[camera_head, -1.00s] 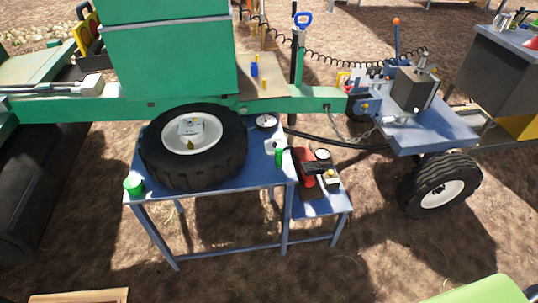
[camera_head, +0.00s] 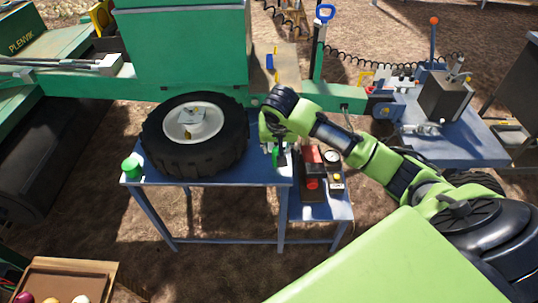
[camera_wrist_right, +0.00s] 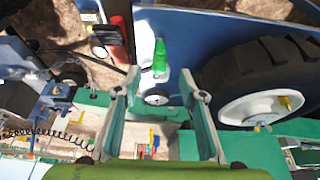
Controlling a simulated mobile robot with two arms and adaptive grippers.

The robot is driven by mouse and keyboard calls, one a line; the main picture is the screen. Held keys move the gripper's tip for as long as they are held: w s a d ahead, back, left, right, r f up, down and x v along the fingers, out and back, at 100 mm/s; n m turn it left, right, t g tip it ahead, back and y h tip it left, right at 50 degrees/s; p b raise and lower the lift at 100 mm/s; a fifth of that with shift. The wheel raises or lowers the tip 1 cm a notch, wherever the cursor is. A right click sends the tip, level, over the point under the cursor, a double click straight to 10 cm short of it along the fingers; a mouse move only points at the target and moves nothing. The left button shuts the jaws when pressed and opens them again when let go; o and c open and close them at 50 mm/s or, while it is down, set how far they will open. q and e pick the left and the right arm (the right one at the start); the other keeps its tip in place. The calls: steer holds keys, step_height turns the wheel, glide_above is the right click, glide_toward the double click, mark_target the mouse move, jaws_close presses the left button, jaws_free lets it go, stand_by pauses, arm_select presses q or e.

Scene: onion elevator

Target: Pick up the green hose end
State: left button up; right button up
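A small bright green piece, likely the green hose end (camera_wrist_right: 160,57), stands on the blue table (camera_wrist_right: 172,20) between the wheel and the table's right side. In the head view the green piece (camera_head: 275,156) is partly covered by my right gripper (camera_head: 279,152). The green piece lies just beyond the tips, roughly centred in the gap; contact is not visible. My left gripper is not in view.
A large black wheel (camera_head: 235,150) fills much of the table (camera_head: 215,183). A green can (camera_head: 131,167) stands at its left corner. A red and black device (camera_head: 312,180) sits on the lower side shelf.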

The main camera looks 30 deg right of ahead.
steer(key=x, duration=0.7)
steer(key=shift+d+f, duration=0.1)
steer(key=shift+f, duration=0.3)
steer(key=shift+w+x, duration=0.15)
steer(key=shift+x, duration=1.15)
steer(key=shift+w+x, duration=0.1)
steer(key=shift+x, duration=1.2)
steer(key=shift+d+r, duration=0.1)
jaws_close()
